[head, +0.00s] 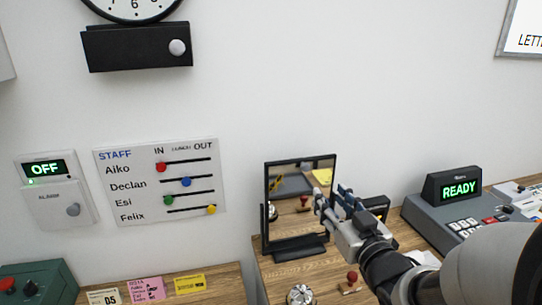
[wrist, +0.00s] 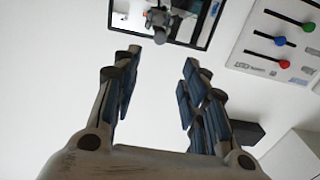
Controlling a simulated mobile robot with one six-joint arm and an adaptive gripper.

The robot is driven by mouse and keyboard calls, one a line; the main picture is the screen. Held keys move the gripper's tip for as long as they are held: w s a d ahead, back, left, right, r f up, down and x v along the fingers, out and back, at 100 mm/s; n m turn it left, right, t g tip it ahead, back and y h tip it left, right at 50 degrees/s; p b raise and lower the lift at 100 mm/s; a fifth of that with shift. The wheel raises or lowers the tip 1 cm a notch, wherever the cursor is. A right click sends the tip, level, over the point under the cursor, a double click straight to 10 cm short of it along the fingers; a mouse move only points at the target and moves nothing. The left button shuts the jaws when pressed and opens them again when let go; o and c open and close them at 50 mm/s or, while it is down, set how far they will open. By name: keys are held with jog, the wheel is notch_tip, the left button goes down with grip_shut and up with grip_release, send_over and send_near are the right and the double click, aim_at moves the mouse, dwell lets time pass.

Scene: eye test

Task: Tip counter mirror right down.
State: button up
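The counter mirror (head: 284,212) is a rectangular glass in a black frame on a dark stand, on the wooden counter at the wall. It looks roughly upright; its exact tilt is hard to tell. Its glass reflects part of the counter and something yellow. My gripper (head: 331,197) is in front of the mirror's right edge in the head view and hides part of it. In the wrist view my gripper (wrist: 162,62) has its fingers wide apart with nothing between them. The mirror (wrist: 191,29) shows beyond the fingertips at the top, cut off by the picture edge, with a reflection in it.
A silver bell (head: 299,294) and a red-handled stamp (head: 351,279) are on the counter in front. A grey machine reading READY (head: 460,189) stands to the right. The staff board (head: 160,184) and OFF panel (head: 58,190) are on the wall at left.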

aim_at(306, 168)
jog(key=p+x, duration=0.1)
jog(key=p, duration=0.2)
jog(key=p+x, duration=0.1)
jog(key=p, duration=0.3)
jog(key=shift+r, duration=0.25)
jog(key=shift+p, duration=0.55)
jog(key=x, duration=1.2)
jog(key=shift+d+f, duration=0.15)
jog(key=shift+f, duration=0.1)
jog(key=shift+c, duration=0.4)
jog(key=shift+s, duration=0.1)
grip_shut()
